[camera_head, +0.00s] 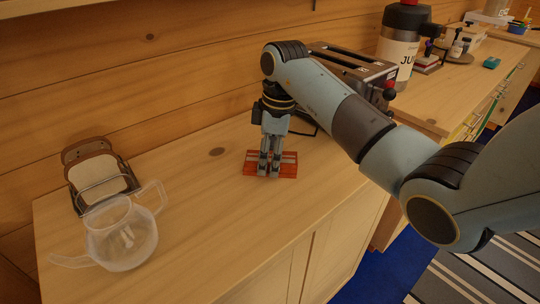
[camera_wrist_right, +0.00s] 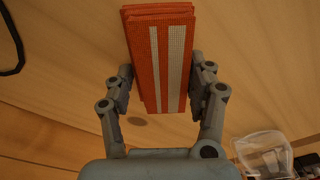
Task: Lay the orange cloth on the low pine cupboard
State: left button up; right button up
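The orange cloth (camera_head: 288,170) is a flat folded pad with pale stripes, at the top of the low pine cupboard (camera_head: 190,200). My right gripper (camera_head: 268,172) points straight down over its middle in the head view. In the right wrist view, the cloth (camera_wrist_right: 150,60) lies between the two fingers of my right gripper (camera_wrist_right: 163,70), which close in on its long sides. Whether its underside rests fully on the wood is hidden. My left gripper is not in view.
A clear jug (camera_head: 122,240) and a toast rack with bread (camera_head: 98,178) stand at the cupboard's left. A toaster (camera_head: 350,68) and a large flask (camera_head: 398,45) stand on the counter to the right, behind my right arm. The cupboard's front middle is bare.

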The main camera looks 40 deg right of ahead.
jog(key=o, duration=0.5)
